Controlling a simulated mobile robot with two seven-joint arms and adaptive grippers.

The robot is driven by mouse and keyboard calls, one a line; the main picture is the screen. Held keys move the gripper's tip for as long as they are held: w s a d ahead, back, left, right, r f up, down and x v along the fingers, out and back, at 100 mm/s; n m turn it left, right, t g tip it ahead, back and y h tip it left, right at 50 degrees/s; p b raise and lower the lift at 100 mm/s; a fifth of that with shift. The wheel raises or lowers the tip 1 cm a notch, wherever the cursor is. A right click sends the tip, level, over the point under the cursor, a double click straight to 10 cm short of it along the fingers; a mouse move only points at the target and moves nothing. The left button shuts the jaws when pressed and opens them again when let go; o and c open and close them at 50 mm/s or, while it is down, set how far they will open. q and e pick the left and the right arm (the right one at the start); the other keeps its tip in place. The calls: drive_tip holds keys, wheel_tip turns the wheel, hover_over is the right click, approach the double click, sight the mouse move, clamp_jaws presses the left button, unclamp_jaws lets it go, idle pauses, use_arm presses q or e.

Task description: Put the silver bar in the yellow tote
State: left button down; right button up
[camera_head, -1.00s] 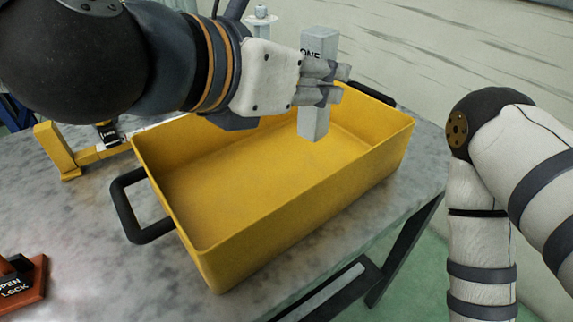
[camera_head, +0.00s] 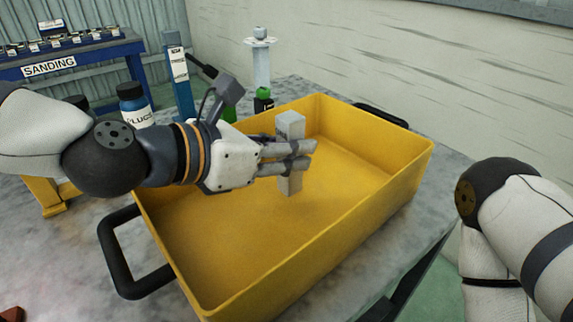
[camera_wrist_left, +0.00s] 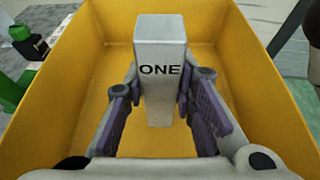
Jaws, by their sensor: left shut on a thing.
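The silver bar (camera_head: 290,126) is an upright square block, held inside the walls of the yellow tote (camera_head: 418,165). My left gripper (camera_head: 300,158) is shut on the bar around its middle. In the left wrist view the bar (camera_wrist_left: 160,95) shows the word ONE and stands between the gripper's two fingers (camera_wrist_left: 155,105). The tote (camera_wrist_left: 240,60) surrounds it there. I cannot tell whether the bar's lower end touches the tote floor. My right gripper is not in view; only my right arm shows at the right.
The tote has black handles (camera_head: 122,255) and stands on a grey marbled table (camera_head: 60,275). Bottles, including a white-labelled one (camera_head: 135,105), and a blue box (camera_head: 179,75) stand behind it. A blue SANDING bench (camera_head: 75,65) is farther back. The rest of the tote floor is clear.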

use_arm(q)
wheel_tip(320, 180, down, 4)
drive_tip(key=shift+a+r+b, duration=0.1)
drive_tip(key=shift+r+b, duration=0.15)
drive_tip(key=shift+b, duration=0.05)
drive_tip(key=shift+r, duration=0.1)
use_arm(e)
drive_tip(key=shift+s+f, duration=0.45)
use_arm(q)
drive_tip(key=c, duration=1.3)
unclamp_jaws()
drive_tip(key=shift+f, duration=0.2)
drive_tip(key=shift+c, duration=0.2)
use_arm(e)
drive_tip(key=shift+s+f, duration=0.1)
